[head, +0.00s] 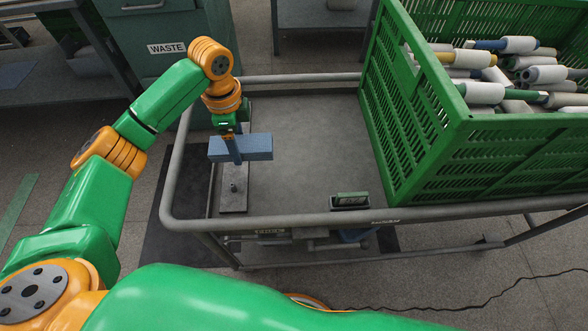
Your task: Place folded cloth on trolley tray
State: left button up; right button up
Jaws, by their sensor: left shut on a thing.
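The folded cloth (257,146) is a flat blue-grey block. My left gripper (234,151) is shut on it, with one dark finger showing across its near face. The cloth appears held level, above the left part of the grey trolley tray (300,140). Its exact height over the tray is hard to tell from this view. The tray has a raised rail around it and a wide bare surface to the right of the cloth. My right gripper is not in view.
A metal plate with a small knob (233,187) lies at the tray's left, just in front of the cloth. A green crate (480,150) of yarn cones fills the right side. A small display box (350,200) sits at the front edge. A waste bin (165,25) stands behind.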

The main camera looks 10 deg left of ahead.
pick_arm(q)
jog(key=s+d+f, duration=0.2)
jog(key=d+f, duration=0.1)
jog(key=d, duration=0.3)
jog(key=b, duration=0.2)
send_over(281, 193)
notch_tip(281, 193, down, 5)
jog(key=shift+a+f, duration=0.1)
jog(key=shift+a, duration=0.05)
notch_tip(281, 193, down, 3)
jog(key=shift+b, duration=0.35)
jog(key=shift+f, duration=0.15)
jog(key=o, duration=1.2)
jog(key=shift+o, duration=0.2)
notch_tip(281, 193, up, 12)
jog(key=p, duration=0.3)
jog(key=shift+r, duration=0.2)
